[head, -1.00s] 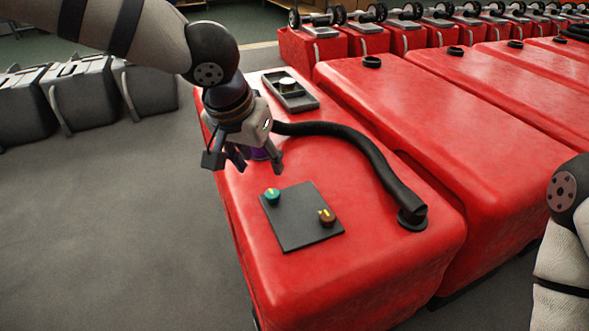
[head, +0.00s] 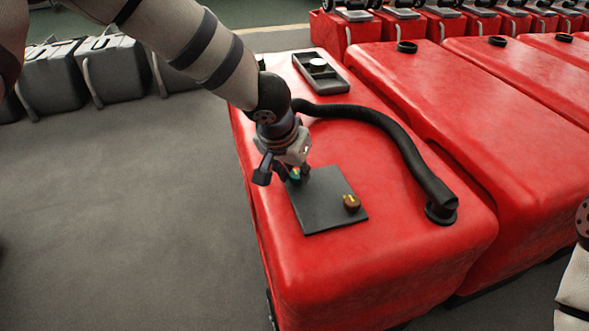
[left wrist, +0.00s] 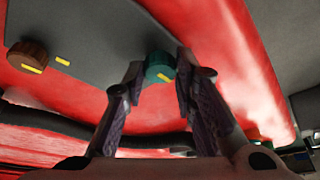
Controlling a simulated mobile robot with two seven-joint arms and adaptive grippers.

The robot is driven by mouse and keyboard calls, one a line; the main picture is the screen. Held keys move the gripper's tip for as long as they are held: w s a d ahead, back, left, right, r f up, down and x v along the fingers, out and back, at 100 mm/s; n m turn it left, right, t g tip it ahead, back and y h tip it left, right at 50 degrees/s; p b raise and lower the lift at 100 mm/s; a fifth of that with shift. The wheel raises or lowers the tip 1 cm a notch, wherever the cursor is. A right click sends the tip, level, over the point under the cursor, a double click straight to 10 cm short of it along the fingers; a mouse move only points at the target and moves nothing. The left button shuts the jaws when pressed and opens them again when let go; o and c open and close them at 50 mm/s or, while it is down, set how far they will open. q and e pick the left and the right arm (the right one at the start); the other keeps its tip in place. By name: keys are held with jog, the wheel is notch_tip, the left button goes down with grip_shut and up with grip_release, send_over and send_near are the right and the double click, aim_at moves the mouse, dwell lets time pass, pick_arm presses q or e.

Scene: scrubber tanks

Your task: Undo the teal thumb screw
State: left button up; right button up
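The teal thumb screw (head: 296,173) sits on the dark plate (head: 318,215) on the near red tank, mostly hidden by my left gripper (head: 281,176) in the head view. In the left wrist view the teal screw (left wrist: 160,66) shows a yellow mark on its edge, and another yellow mark lies on the plate beside it. My left gripper (left wrist: 156,82) is open, its fingers on either side of the screw. A gap shows at the left finger; I cannot tell whether the right one touches. My right gripper is out of view.
A brown thumb screw (head: 351,202) with a yellow mark stands on the same plate. A black hose (head: 400,140) curves along the tank's right side. A dark tray (head: 320,72) lies behind. More red tanks (head: 460,110) stand to the right.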

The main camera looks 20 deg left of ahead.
pick_arm(q)
grip_shut()
